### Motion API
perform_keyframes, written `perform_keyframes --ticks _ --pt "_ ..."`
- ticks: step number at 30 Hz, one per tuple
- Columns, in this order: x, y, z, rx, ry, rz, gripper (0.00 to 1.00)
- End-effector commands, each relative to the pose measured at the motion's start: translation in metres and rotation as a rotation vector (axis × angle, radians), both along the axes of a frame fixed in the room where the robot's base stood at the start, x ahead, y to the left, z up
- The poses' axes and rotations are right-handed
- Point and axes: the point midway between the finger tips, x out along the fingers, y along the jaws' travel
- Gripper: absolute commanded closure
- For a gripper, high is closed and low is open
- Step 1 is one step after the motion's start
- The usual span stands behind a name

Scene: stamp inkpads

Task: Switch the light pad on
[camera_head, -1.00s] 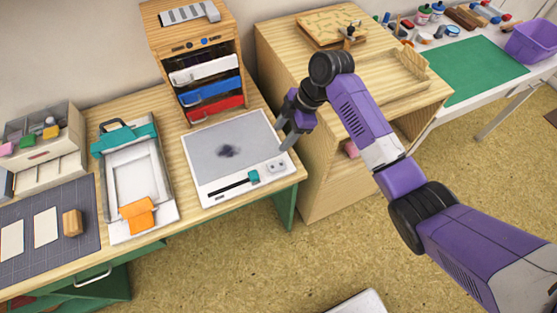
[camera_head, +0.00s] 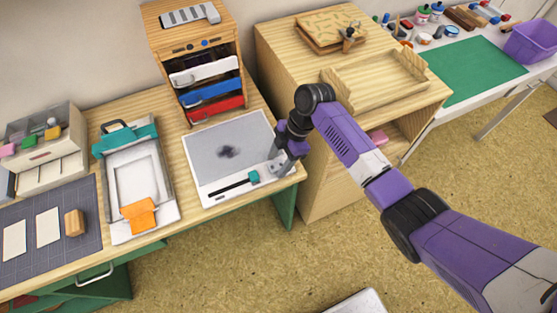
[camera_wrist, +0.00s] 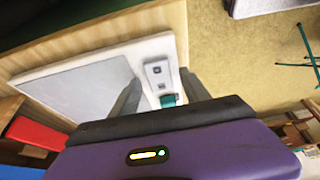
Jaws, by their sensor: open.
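The light pad (camera_head: 215,168) is a white slab with a grey panel and a dark smudge, lying flat near the table's right end. It also shows in the wrist view (camera_wrist: 85,88). A black slot with a teal slider knob (camera_head: 254,176) runs along its front edge. A small grey switch plate (camera_wrist: 157,75) with two buttons is at its front right corner, partly hidden by my gripper in the head view. My gripper (camera_head: 274,164) is open and empty above that corner. In the wrist view its fingers are on either side of the switch plate; I cannot tell whether they touch the pad.
A wooden drawer rack (camera_head: 198,60) with white, blue and red drawers stands behind the pad. A wooden cabinet (camera_head: 290,60) is close on the right. A white frame with teal and orange clamps (camera_head: 132,180) lies left of the pad. The floor in front is mostly clear.

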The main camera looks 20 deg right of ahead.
Motion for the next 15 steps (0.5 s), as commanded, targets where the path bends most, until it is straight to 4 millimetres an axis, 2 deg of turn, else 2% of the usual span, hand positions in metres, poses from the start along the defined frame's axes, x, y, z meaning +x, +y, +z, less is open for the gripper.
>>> perform_keyframes --ticks 5,13,15 --pt "0.0000 0.0001 -0.0002 0.000 0.000 0.000 0.45" --pt "0.0000 0.0000 0.0000 0.000 0.000 -0.001 0.96" --pt "0.0000 0.0000 0.0001 0.000 0.000 -0.001 1.00"
